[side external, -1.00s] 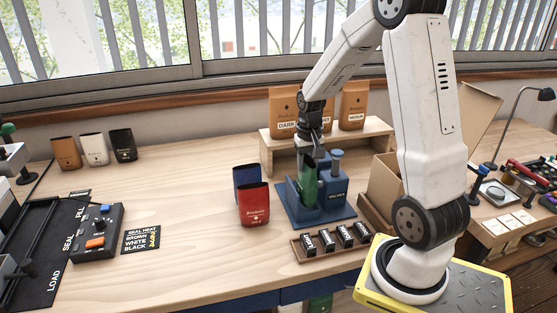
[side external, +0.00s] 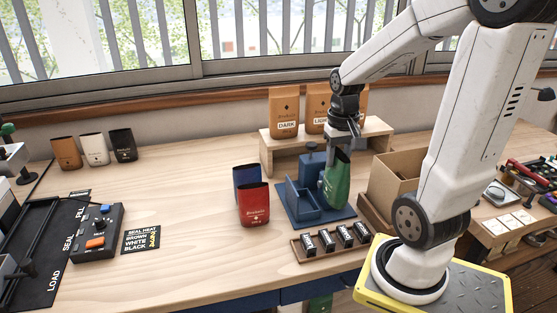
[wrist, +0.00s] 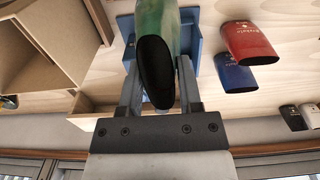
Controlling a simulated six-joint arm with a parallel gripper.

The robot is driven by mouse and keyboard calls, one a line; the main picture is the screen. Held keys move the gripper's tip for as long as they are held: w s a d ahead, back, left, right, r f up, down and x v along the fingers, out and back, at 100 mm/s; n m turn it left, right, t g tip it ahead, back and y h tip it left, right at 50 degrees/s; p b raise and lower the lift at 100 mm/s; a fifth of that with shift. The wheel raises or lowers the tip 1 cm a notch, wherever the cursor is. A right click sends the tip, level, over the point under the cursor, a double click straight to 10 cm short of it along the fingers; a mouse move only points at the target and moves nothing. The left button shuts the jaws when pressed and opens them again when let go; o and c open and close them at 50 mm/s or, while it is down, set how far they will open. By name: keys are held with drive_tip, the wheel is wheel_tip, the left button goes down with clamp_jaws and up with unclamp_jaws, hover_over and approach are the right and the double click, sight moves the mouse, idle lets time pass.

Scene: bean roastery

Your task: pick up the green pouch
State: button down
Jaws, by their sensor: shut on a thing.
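The green pouch (side external: 337,180) hangs upright from my gripper (side external: 345,142) in the side view, over the right part of the blue station (side external: 303,212). My gripper is shut on the pouch near its top. In the wrist view the pouch (wrist: 158,50), with its dark open mouth towards the camera, sits between the two fingers of my gripper (wrist: 158,80). I cannot tell exactly how far the pouch bottom is above the blue base.
A red pouch (side external: 254,207) and a blue pouch (side external: 245,174) stand left of the station. A tray of small dark blocks (side external: 327,243) lies in front. An open cardboard box (side external: 390,178) is to the right. A wooden shelf (side external: 275,145) with brown bags stands behind.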

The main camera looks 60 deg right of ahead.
drive_tip(key=shift+s+a+r, duration=0.35)
drive_tip(key=shift+s, duration=0.3)
drive_tip(key=shift+w, duration=0.15)
drive_tip(key=w+a+f+n, duration=0.2)
drive_tip(key=w+a+n, duration=0.2)
drive_tip(key=w+a, duration=0.2)
drive_tip(key=w+a+f+n, duration=0.3)
drive_tip(key=w+a+n, duration=0.2)
drive_tip(key=w+a, duration=0.2)
drive_tip(key=shift+a+f, duration=0.3)
drive_tip(key=shift+a, duration=0.1)
wheel_tip(320, 180, down, 8)
idle(1.0)
drive_tip(key=shift+f, duration=0.1)
